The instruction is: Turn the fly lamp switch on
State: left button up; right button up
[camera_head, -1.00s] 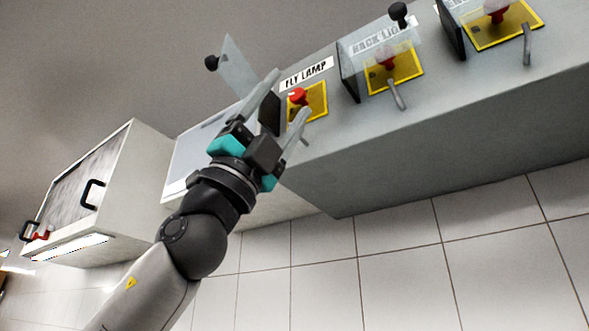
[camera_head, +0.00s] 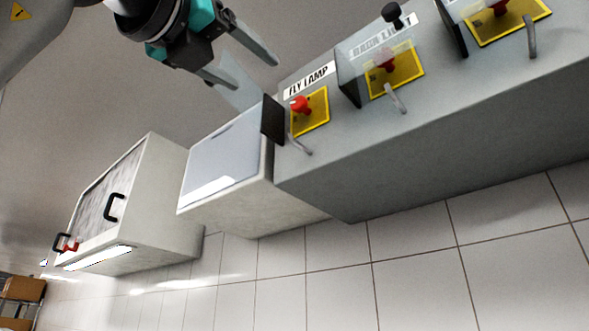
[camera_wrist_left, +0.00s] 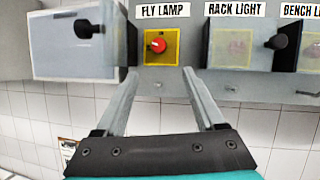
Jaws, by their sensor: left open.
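The fly lamp switch (camera_head: 299,103) is a red knob on a yellow plate under the "FLY LAMP" label (camera_head: 308,80). It also shows in the left wrist view (camera_wrist_left: 158,46), uncovered. Its clear cover (camera_head: 240,88) stands swung open to the left, partly hidden by my gripper in the head view; the wrist view shows the cover (camera_wrist_left: 65,55) with its black knob. My left gripper (camera_head: 255,72) is open and empty, up and left of the switch in the head view. In the wrist view its fingertips (camera_wrist_left: 161,74) lie apart, below the switch, not touching it.
The rack light switch (camera_head: 386,61) sits to the right under a closed clear cover. Another covered switch (camera_head: 500,10) is beyond it. Small metal levers (camera_head: 300,145) stick out below the plates. A white cabinet (camera_head: 150,200) stands at left.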

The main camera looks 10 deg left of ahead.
aim_at(297, 104)
pick_arm(q)
jog(key=p+x, duration=0.7)
jog(key=x, duration=0.6)
jog(key=shift+w+r, duration=0.2)
jog(key=shift+p+x, duration=0.6)
jog(key=shift+x, duration=0.3)
jog(key=shift+f, duration=0.1)
grip_shut()
